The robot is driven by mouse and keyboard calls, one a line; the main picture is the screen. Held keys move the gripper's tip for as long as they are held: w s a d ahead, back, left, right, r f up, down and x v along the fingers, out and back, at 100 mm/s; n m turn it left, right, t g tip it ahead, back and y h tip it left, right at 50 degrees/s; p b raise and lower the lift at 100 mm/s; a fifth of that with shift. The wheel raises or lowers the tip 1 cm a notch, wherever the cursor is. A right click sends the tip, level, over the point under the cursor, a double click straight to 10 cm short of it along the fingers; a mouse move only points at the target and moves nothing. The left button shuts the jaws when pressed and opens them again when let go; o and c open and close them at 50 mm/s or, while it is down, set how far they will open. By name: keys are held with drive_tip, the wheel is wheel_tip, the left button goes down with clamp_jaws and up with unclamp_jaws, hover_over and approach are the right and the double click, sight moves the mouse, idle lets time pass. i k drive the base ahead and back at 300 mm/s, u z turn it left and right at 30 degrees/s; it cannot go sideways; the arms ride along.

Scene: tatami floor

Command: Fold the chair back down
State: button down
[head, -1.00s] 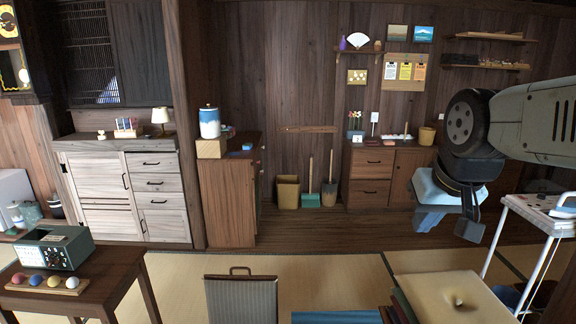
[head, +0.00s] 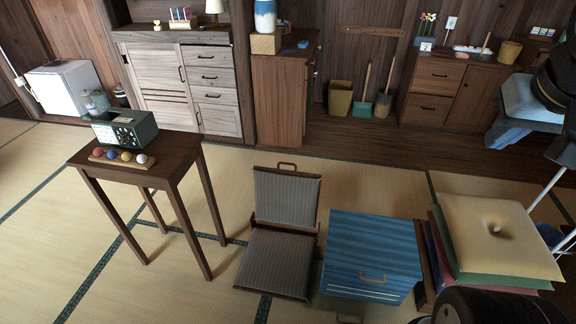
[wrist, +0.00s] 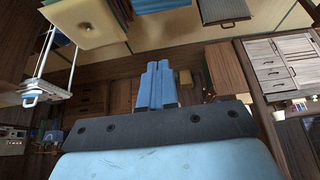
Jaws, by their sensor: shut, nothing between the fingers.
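The legless floor chair stands on the tatami in the middle of the head view. Its grey ribbed back (head: 286,198) is raised, in a dark wooden frame with a brown handle on top. Its seat (head: 272,263) lies flat on the floor in front of the back. Part of the chair also shows upside down at the top of the wrist view (wrist: 222,10). My gripper (head: 503,140) is at the right edge of the head view, well apart from the chair and above floor level. In the wrist view its blue fingers (wrist: 156,84) are together and empty.
A blue striped box (head: 372,250) stands just right of the chair. A stack with a cream cushion (head: 495,232) is further right. A wooden table (head: 140,160) with a green radio (head: 125,128) stands left. Cabinets line the back wall. Tatami behind the chair is clear.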

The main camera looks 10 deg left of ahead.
sight(287, 197)
drive_tip(key=i, duration=0.1)
drive_tip(key=u, duration=3.05)
drive_tip(key=i, duration=0.35)
drive_tip(key=z, duration=2.8)
drive_tip(key=i, duration=0.45)
drive_tip(key=u, duration=0.05)
